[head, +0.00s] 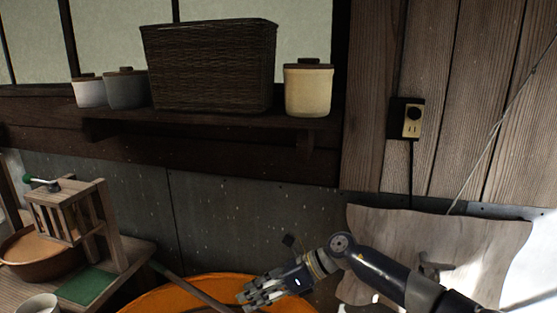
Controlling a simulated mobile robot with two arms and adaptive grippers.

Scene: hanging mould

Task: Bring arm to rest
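My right arm comes in from the lower right, and its gripper (262,294) is low in the middle of the head view. Its fingers point left, over or in front of the orange tub (165,297). I cannot tell from here how far apart the fingers are, and nothing clearly shows between them. A dark rod (190,287) slants across the tub just left of the fingertips; I cannot tell whether they touch. A pale wooden board with wavy edges (480,240) is at the right, partly behind my arm. My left gripper is out of view.
A shelf (210,125) holds a dark wicker basket (210,68) and lidded jars, including a cream one (308,90). At the left, a wooden press-like frame (70,212), a brown bowl (35,255) and a green mat (86,286) stand on a bench. An outlet (411,120) is on the wall.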

